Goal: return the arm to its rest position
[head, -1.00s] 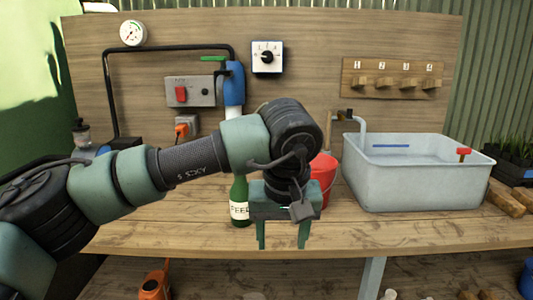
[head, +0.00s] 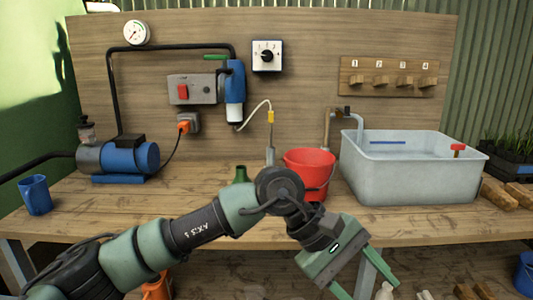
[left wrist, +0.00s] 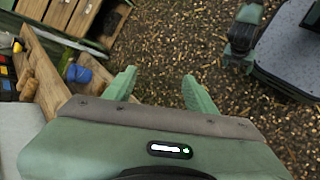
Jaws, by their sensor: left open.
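My left arm comes in from the lower left in the head view, bent low in front of the bench. My left gripper (head: 362,274) is at its end, in front of the bench's front edge, with its green fingers apart and nothing between them. In the left wrist view the two green fingers of the gripper (left wrist: 160,92) are spread over wood-chip ground.
The workbench (head: 100,210) carries a red bucket (head: 312,168), a grey basin (head: 415,180), a blue pump (head: 130,157) and a blue mug (head: 36,195). A green bottle (head: 241,174) stands partly hidden behind my arm.

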